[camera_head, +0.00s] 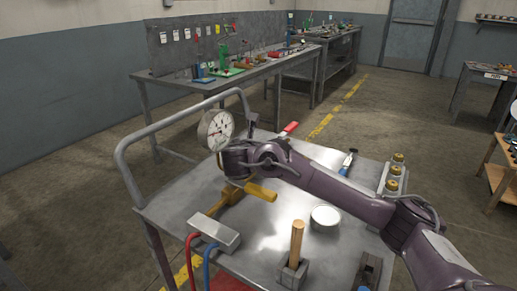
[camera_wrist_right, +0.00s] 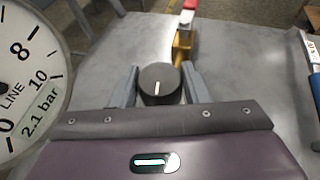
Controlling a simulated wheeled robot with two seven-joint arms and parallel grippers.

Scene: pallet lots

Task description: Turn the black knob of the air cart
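The black knob (camera_wrist_right: 160,84) with a pale pointer line shows in the right wrist view, the line close to upright in the picture. My right gripper (camera_wrist_right: 161,66) has its two grey fingers on either side of the knob, very close to it; whether they press on it I cannot tell. In the head view my right arm reaches in from the right over the air cart (camera_head: 265,225) and hides the knob. A round white gauge (camera_head: 215,130) stands beside the hand; its dial (camera_wrist_right: 25,85) is at the left in the wrist view. My left gripper is not in view.
On the cart are a yellow lever (camera_head: 261,191), a grey block (camera_head: 213,232) with red and blue hoses, a wooden handle (camera_head: 297,243), a white round dish (camera_head: 324,216) and brass fittings (camera_head: 393,176). A bent tube rail (camera_head: 125,165) edges its left side. A workbench (camera_head: 230,80) stands behind.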

